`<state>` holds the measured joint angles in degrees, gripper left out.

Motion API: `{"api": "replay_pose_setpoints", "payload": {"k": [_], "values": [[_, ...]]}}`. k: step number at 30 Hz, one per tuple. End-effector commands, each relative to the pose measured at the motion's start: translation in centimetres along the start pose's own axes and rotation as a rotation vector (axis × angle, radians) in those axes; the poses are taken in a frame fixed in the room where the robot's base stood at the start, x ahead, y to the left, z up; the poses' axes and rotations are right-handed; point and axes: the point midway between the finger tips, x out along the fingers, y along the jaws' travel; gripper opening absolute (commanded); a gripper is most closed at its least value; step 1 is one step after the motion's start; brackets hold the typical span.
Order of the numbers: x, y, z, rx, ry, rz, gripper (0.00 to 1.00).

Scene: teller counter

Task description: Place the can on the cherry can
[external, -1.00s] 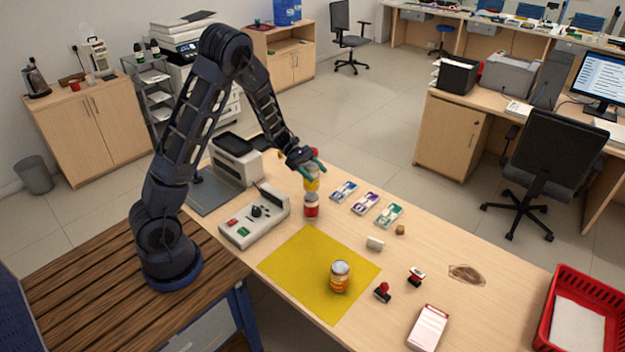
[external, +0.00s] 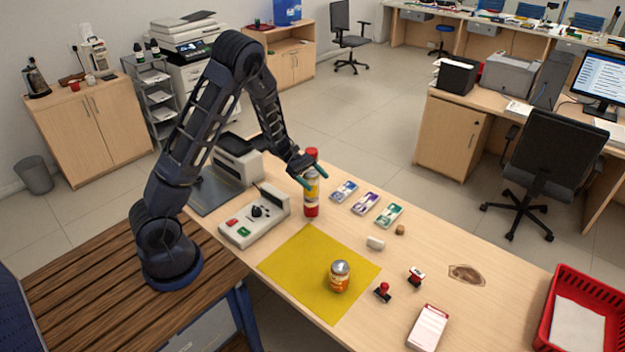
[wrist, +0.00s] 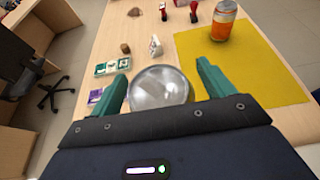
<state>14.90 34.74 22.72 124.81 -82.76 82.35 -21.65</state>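A yellow-labelled can (external: 312,184) stands upright directly on top of a red can (external: 311,210), apparently the cherry can, on the counter. From the external view they look stacked and touching. My gripper (external: 302,170) is just to the upper left of the stack. In the wrist view, a round silver can lid (wrist: 160,87) lies between the two green fingers of my gripper (wrist: 163,90). The cherry can is not visible in the wrist view.
An orange can (external: 340,277) stands on a yellow mat (external: 300,262). A red object (external: 311,154) shows just above the stack; its support is unclear. Banknote bundles (external: 365,203), stamps (external: 383,292) and a grey device (external: 255,216) are nearby. A red basket (external: 545,320) stands far right.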

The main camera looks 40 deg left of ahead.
Motion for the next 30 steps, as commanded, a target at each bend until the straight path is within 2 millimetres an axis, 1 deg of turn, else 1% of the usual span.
{"api": "replay_pose_setpoints", "payload": {"k": [6, 8, 11, 22, 27, 30], "values": [[-0.1, 0.0, 0.3, 0.0, 0.0, 0.0, 0.81], [-0.7, 0.0, 0.3, -0.001, 0.0, 0.002, 0.81], [-2.1, 0.1, 0.3, -0.001, -0.001, 0.004, 0.81], [-9.0, 0.0, 0.2, -0.001, -0.001, 0.003, 0.81], [-11.1, 0.1, 0.2, 0.0, -0.001, 0.002, 0.81], [-11.8, 0.0, 0.2, 0.0, -0.001, 0.001, 0.81]]}}
